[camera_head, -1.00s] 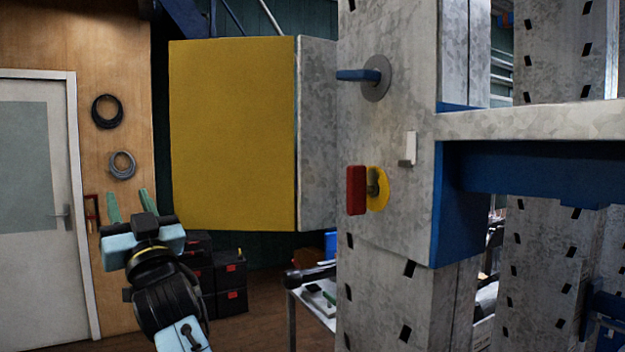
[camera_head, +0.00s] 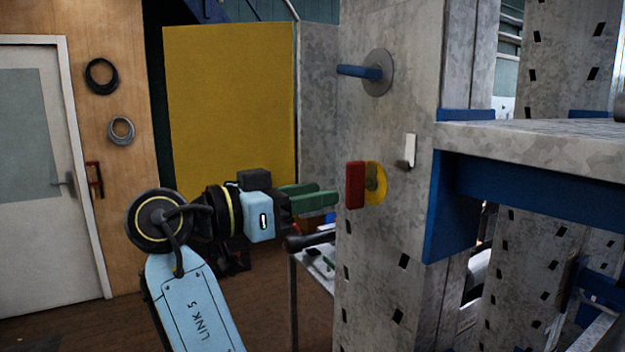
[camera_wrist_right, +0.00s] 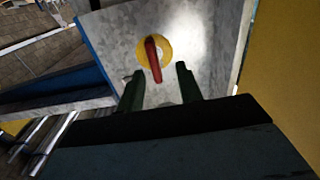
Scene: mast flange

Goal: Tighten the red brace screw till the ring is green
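The red brace screw (camera_head: 355,185) is a flat red handle standing upright on the grey metal post, in front of a yellow ring (camera_head: 376,183). My right gripper (camera_head: 325,194) comes from the left with its green fingers pointing at the handle, the tips a little short of it. In the right wrist view, my right gripper (camera_wrist_right: 159,74) is open, and the red handle (camera_wrist_right: 153,60) shows slightly tilted between and beyond the fingertips, with the yellow ring (camera_wrist_right: 140,53) around its base. Nothing is between the fingers' inner faces that I can see gripped. My left gripper is not in view.
A blue handle (camera_head: 358,71) on a round grey plate sits above the screw. A small white hook (camera_head: 410,150) is to its right. A grey beam on a blue bracket (camera_head: 455,210) juts right. A yellow panel (camera_head: 228,100) stands behind my arm.

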